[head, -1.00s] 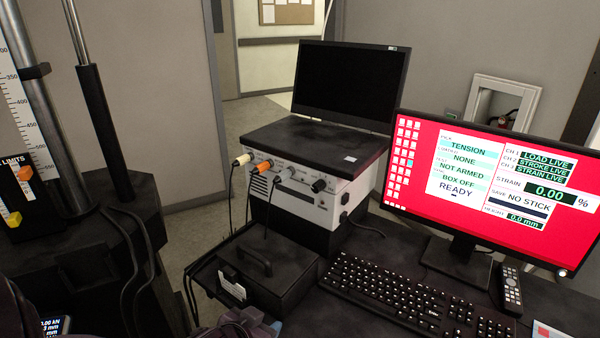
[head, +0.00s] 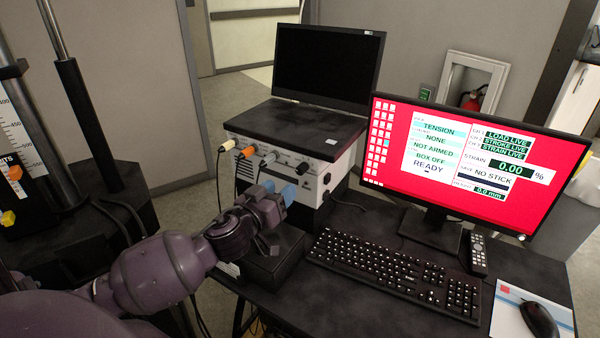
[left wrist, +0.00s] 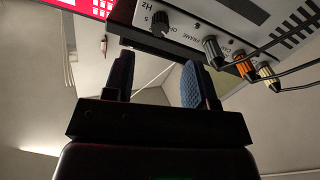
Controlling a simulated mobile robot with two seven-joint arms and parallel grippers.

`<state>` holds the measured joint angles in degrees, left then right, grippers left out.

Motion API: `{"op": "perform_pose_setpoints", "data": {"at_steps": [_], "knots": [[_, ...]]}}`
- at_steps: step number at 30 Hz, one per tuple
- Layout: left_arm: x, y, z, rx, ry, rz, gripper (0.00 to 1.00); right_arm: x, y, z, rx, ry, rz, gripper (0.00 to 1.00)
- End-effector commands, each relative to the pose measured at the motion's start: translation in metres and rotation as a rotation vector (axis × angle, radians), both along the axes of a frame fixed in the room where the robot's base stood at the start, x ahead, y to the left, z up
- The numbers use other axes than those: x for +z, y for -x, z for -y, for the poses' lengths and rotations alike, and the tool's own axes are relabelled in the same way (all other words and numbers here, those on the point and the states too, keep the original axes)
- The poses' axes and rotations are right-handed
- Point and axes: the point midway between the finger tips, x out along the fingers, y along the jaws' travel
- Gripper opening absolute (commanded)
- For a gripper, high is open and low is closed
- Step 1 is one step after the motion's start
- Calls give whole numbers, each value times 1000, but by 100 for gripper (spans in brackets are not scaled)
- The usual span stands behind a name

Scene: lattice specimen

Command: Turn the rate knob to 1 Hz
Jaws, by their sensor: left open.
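The black rate knob (head: 302,168) is at the right end of the front panel of the white signal box (head: 308,190). In the left wrist view the knob (left wrist: 160,21) shows near the top, with "5", "Hz" and "OFF" printed around it; its exact setting is too small to tell. My left gripper (head: 278,191) is open and empty in front of the box, a little below and left of the knob. In the left wrist view its blue-padded fingers (left wrist: 160,82) are apart, and the knob lies beyond the gap, not touched. My right gripper is not in view.
White, orange and grey plugs with cables (head: 248,152) sit left of the knob. A black case (head: 275,262) lies under my left gripper. The keyboard (head: 395,272) and red-screened monitor (head: 450,165) are to the right.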

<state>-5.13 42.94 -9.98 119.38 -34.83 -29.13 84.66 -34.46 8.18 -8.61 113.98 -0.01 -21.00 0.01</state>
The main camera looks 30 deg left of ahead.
Motion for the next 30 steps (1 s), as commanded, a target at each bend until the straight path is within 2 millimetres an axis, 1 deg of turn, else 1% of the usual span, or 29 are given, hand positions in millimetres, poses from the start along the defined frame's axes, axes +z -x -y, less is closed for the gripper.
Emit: {"op": "perform_pose_setpoints", "data": {"at_steps": [1, 9, 15, 21, 30], "knots": [[2, -8, -1, -1, -3, 2, 52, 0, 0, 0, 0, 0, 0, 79], [1, -48, -3, 0, -3, 2, 52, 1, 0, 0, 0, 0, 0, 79], [1, -72, -4, 1, -3, 1, 52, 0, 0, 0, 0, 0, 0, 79], [0, -86, -5, 2, -2, 0, 52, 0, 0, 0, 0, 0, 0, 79], [0, -88, -5, 2, -1, -1, 52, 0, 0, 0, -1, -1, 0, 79]]}}
